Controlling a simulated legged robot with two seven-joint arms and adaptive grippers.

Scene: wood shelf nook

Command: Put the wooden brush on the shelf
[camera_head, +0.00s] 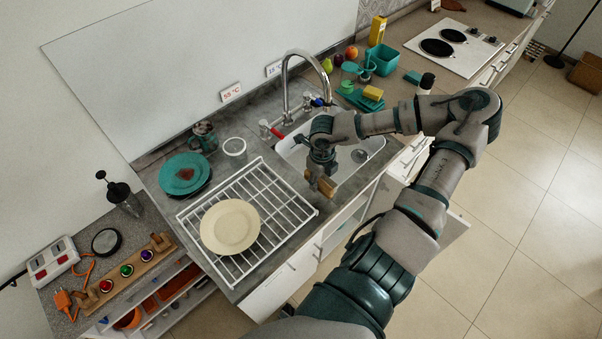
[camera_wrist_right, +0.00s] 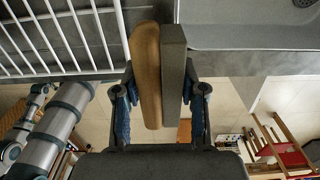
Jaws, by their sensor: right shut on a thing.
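The wooden brush (camera_head: 326,187) is in my right gripper (camera_head: 321,172), held above the counter between the drying rack and the sink. In the right wrist view the brush shows a tan wooden side (camera_wrist_right: 147,75) and a grey block-like side (camera_wrist_right: 174,80). The blue-padded fingers of my right gripper (camera_wrist_right: 160,110) close on it from both sides. Open white shelves (camera_head: 160,308) with orange items show below the counter at the lower left of the head view; their inside is only partly visible. My left gripper is not seen.
A white wire drying rack (camera_head: 284,192) with a cream plate (camera_head: 230,226) lies left of the gripper. The sink (camera_head: 293,151) and curved faucet (camera_head: 286,92) are close behind it. A teal plate (camera_head: 178,181), jar and glass cup stand farther left.

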